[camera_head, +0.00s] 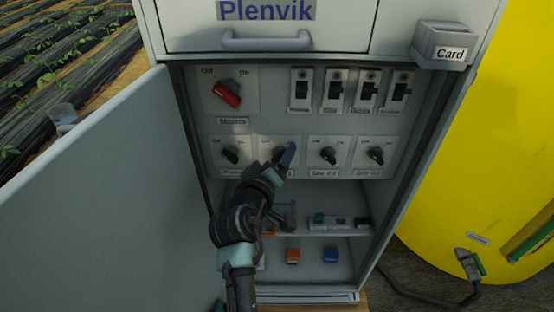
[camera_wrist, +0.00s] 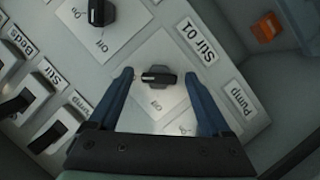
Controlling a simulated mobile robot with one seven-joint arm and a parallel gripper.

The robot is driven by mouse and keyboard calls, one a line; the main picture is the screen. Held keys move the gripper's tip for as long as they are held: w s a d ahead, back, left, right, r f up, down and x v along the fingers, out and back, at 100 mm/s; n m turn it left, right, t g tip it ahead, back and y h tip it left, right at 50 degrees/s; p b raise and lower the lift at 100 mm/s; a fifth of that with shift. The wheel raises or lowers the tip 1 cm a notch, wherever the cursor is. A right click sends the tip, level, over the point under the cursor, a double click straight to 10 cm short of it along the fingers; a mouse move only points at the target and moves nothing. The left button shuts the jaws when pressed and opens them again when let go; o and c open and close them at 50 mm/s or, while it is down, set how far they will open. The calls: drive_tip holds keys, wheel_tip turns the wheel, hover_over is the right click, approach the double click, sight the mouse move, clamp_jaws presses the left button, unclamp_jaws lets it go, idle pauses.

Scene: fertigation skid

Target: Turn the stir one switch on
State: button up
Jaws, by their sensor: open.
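The stir one switch is a black rotary knob (camera_wrist: 158,77) on a pale plate labelled "Stir 01" (camera_wrist: 200,40) in the wrist view. My gripper (camera_wrist: 159,74) is open, with one blue finger on each side of the knob. I cannot tell whether the fingers touch it. In the head view my gripper (camera_head: 284,156) is at the second knob (camera_head: 278,153) of the lower row and covers part of its plate and label. The knob's exact setting is hard to read.
The pump knob (camera_head: 231,154) is to the left and the Stir 02 knob (camera_head: 328,155) to the right. A red main switch (camera_head: 227,93) and several toggles (camera_head: 335,90) are above. The open cabinet door (camera_head: 100,200) stands left. Shelves below hold small coloured blocks (camera_head: 292,256).

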drive_tip(key=shift+s, duration=0.1)
drive_tip(key=p+v, duration=0.2)
drive_tip(key=v, duration=1)
drive_tip(key=shift+s+a+p, duration=0.2)
drive_tip(key=shift+s+p, duration=0.1)
drive_tip(key=shift+s, duration=0.05)
drive_tip(key=shift+r, duration=0.1)
